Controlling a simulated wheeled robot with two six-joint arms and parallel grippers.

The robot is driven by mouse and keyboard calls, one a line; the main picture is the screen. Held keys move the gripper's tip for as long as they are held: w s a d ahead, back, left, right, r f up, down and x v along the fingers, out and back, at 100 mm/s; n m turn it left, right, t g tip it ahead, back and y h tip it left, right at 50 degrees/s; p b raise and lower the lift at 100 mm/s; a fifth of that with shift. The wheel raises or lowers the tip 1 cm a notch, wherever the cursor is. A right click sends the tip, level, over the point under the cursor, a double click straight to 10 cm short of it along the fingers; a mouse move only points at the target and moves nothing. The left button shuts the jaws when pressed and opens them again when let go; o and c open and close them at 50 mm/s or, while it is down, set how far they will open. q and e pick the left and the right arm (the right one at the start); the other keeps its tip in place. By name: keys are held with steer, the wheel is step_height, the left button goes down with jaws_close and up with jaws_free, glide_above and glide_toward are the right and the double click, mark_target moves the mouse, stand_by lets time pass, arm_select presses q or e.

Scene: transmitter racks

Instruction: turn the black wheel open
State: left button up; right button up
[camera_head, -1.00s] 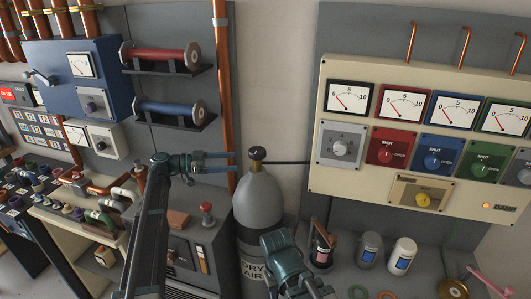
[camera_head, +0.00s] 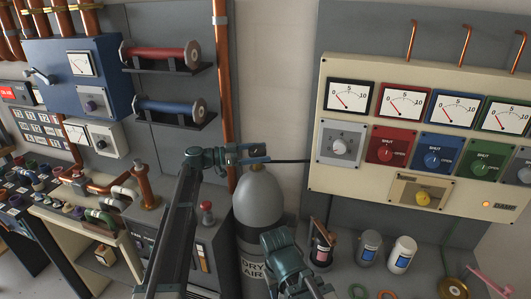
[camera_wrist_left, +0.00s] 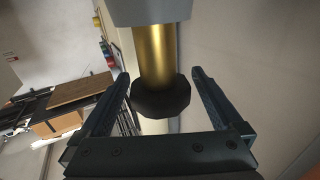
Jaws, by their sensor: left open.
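The black wheel (camera_wrist_left: 160,100) shows in the left wrist view at the end of a brass valve stem (camera_wrist_left: 153,50). In the head view my left gripper covers the wheel at the top of the grey DRY AIR cylinder (camera_head: 260,203). My left gripper (camera_head: 262,153) is open. In the left wrist view its fingers (camera_wrist_left: 160,75) stand on either side of the wheel and stem, with a visible gap on each side. My right arm's teal end (camera_head: 285,250) is low in front of the cylinder; I cannot make out its jaws.
A cream panel (camera_head: 320,184) with gauges and coloured knobs is on the right wall. A thin dark pipe (camera_head: 290,161) runs from the valve to it. A copper pipe (camera_head: 222,80) stands behind. Bottles (camera_head: 402,253) sit on the lower right shelf.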

arm_select(q)
steer(key=shift+w+d, duration=0.15)
steer(key=shift+d, duration=0.85)
steer(key=c, duration=1.2)
steer(key=shift+c, duration=0.2)
